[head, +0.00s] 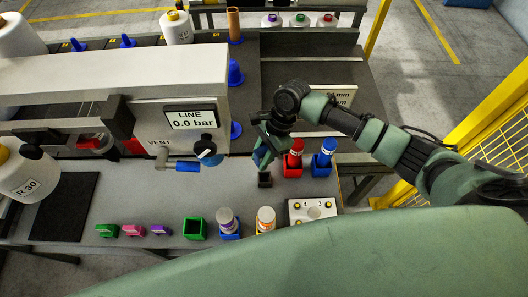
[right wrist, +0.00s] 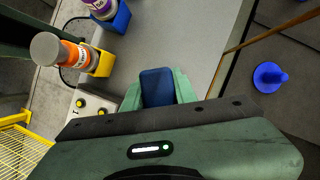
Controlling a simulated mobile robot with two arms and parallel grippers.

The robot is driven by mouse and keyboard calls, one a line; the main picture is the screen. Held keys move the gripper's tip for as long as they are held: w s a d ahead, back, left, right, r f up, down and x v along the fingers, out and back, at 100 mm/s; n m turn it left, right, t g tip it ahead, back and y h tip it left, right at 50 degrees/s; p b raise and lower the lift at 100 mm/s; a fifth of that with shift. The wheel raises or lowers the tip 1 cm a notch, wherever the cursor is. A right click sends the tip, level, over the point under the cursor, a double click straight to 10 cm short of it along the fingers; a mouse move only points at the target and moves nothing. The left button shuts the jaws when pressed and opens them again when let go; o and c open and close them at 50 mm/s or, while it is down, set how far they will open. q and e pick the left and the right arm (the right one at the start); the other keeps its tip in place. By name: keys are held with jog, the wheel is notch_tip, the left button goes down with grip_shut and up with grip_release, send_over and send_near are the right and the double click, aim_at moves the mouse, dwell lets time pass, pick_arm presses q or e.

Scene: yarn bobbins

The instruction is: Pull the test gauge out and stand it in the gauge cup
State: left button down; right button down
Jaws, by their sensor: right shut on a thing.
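My right gripper (head: 264,157) is over the grey bench, to the right of the white machine, pointing down. It is shut on a dark blue piece (right wrist: 157,87), which shows between the fingers in the right wrist view. I cannot tell for sure that this piece is the test gauge. A small black square piece (head: 265,181) shows just below the gripper in the head view; I cannot tell whether it is a cup or touches the held piece. An open green square cup (head: 195,228) stands on the bench's front part. My left gripper is not in view.
The machine's LINE display (head: 191,119) reads 0.0 bar, above a blue-handled valve (head: 181,166).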

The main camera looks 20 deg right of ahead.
jog(key=shift+s+r, duration=0.1)
jog(key=shift+s, duration=0.05)
jog(key=shift+r+p, duration=0.1)
jog(key=shift+p, duration=0.85)
notch_tip(320, 180, down, 2)
jog(key=shift+f, duration=0.1)
jog(key=shift+w+f+b, duration=0.2)
jog(key=shift+f+b, duration=0.1)
jog(key=shift+f, duration=0.4)
